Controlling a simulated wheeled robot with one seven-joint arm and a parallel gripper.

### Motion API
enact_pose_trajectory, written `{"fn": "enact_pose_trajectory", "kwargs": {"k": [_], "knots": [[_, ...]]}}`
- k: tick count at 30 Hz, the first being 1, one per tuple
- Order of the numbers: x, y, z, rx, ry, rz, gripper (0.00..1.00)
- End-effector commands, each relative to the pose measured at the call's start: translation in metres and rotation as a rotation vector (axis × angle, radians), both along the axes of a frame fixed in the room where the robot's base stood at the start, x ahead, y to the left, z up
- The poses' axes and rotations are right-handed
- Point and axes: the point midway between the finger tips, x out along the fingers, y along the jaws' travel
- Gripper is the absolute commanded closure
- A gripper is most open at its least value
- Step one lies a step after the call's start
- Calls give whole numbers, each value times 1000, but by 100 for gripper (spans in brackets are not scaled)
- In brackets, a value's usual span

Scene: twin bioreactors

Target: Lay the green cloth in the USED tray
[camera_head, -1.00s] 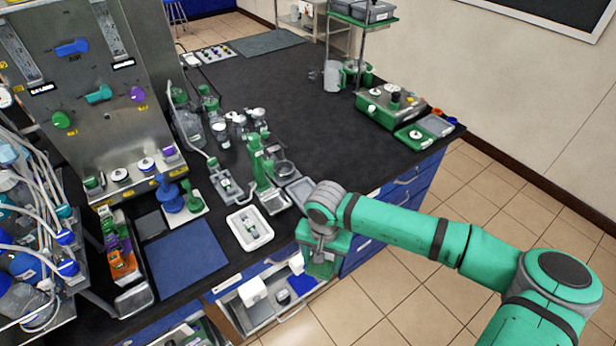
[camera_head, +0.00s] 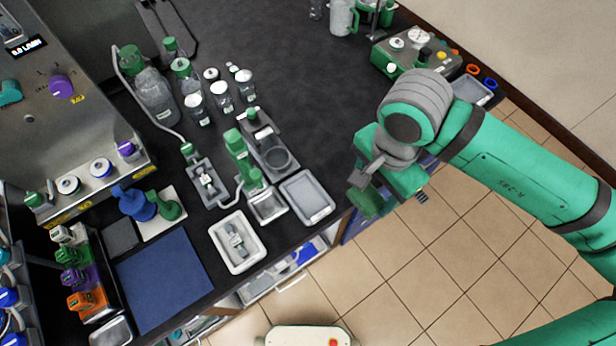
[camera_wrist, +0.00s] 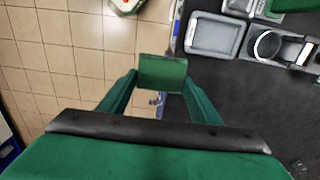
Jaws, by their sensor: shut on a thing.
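My gripper (camera_wrist: 161,76) is shut on the green cloth (camera_wrist: 163,71), which shows as a small, flat green piece between the fingertips. In the head view the cloth (camera_head: 366,203) hangs under my gripper, past the bench's front edge and above the floor. An empty grey tray (camera_head: 307,197) lies near that edge, left of my gripper. In the wrist view this tray (camera_wrist: 216,36) is to the right of the cloth, apart from it. I cannot read a USED label on any tray.
A white tray (camera_head: 238,242) holding a small grey item and a blue mat (camera_head: 163,279) lie farther left. Green-capped bottles (camera_head: 151,98) and a green stand (camera_head: 240,160) stand behind the trays. Another grey tray (camera_head: 472,91) is at the right. The dark benchtop's middle is clear.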

Motion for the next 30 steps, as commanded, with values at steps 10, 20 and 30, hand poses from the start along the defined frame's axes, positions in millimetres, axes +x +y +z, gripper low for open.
{"fn": "enact_pose_trajectory", "kwargs": {"k": [10,20,30], "knots": [[24,53,-25,2,2,6,67],[48,103,-68,4,3,2,67],[58,121,-94,2,0,1,67]]}}
